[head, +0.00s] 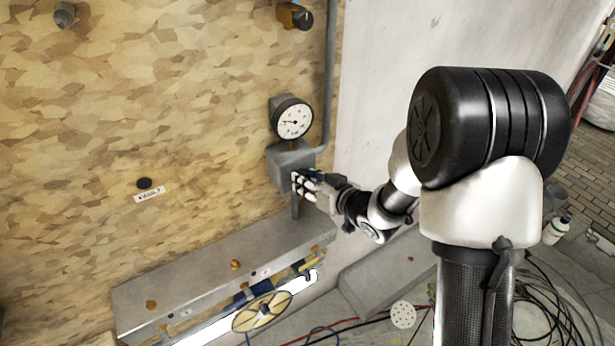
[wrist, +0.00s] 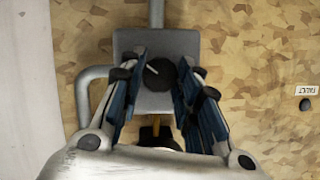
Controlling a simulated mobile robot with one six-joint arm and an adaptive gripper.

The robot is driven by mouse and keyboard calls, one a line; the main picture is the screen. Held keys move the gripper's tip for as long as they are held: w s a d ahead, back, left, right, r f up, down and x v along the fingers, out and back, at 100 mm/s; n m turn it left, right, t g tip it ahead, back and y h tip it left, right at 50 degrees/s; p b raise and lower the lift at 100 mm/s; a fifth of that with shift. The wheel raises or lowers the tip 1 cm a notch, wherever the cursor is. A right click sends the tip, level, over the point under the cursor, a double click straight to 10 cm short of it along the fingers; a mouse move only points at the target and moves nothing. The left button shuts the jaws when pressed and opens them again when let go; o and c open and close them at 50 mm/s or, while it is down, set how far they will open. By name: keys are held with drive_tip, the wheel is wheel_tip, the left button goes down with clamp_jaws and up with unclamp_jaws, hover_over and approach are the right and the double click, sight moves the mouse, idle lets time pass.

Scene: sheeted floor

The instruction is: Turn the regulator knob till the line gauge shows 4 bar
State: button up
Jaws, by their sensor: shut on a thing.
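The line gauge (head: 294,119) is a round white dial with a black rim on the board. Its needle points left, slightly upward; the numbers are too small to read. Below it is the grey regulator body (head: 284,163), which also shows in the wrist view (wrist: 135,45). The regulator knob (wrist: 160,74) is black with a white line, tilted toward the upper left in the wrist view. My gripper (head: 298,183) is at the front of the regulator, its blue-padded fingers (wrist: 161,80) shut on the knob from both sides. The knob is hidden in the head view.
A grey pipe (head: 328,80) runs up beside the gauge. A black button with a label (head: 149,195) is at left. Cables lie on the floor at lower right.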

drive_tip(key=shift+w+d+f+m+g+y+p, duration=0.1)
drive_tip(key=shift+m+g+y+p, duration=0.2)
drive_tip(key=shift+m+y+p, duration=0.75)
drive_tip(key=shift+d+m+g+y+p, duration=0.1)
drive_tip(key=shift+m+g+y+p, duration=0.5)
drive_tip(key=shift+m, duration=0.85)
drive_tip(key=shift+t, duration=0.3)
drive_tip(key=o, duration=1.1)
drive_tip(key=shift+c, duration=0.2)
drive_tip(key=v, duration=1.2)
